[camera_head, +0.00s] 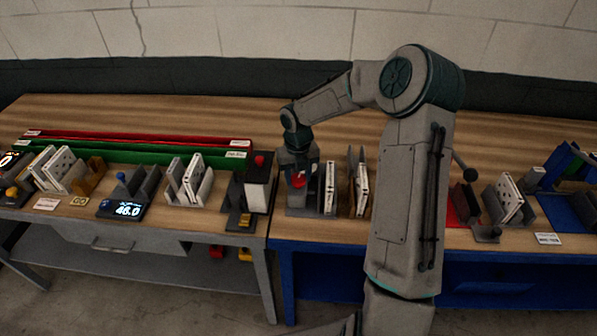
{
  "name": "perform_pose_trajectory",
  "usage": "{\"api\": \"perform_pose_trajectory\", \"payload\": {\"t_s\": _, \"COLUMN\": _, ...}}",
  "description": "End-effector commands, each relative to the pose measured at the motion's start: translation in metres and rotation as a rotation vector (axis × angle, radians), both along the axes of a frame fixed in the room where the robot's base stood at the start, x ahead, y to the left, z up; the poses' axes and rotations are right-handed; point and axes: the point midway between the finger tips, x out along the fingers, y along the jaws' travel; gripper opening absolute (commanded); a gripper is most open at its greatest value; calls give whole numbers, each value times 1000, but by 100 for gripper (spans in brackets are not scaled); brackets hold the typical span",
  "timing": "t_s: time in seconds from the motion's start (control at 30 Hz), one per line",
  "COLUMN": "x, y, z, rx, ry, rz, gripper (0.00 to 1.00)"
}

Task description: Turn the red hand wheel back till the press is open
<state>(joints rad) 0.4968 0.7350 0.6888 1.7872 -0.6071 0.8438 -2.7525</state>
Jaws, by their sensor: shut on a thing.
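White boxed filters (331,186) stand upright just right of the wheel. The gap between the press plates is too small and too covered to judge.
My arm hides part of the right bench. To the left stand a black-and-white unit with a red button (259,160), a rack of white boxes (190,180) and a display reading 46.0 (128,210). Another filter holder (510,198) stands at right. The wood behind is clear.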

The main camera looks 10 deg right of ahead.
Motion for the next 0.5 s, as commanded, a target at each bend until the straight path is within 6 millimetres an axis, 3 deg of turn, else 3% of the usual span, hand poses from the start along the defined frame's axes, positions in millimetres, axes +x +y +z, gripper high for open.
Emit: {"api": "perform_pose_trajectory", "payload": {"t_s": 0.5, "x": 1, "y": 0, "z": 1, "rx": 0, "ry": -2, "rz": 150, "gripper": 21}}
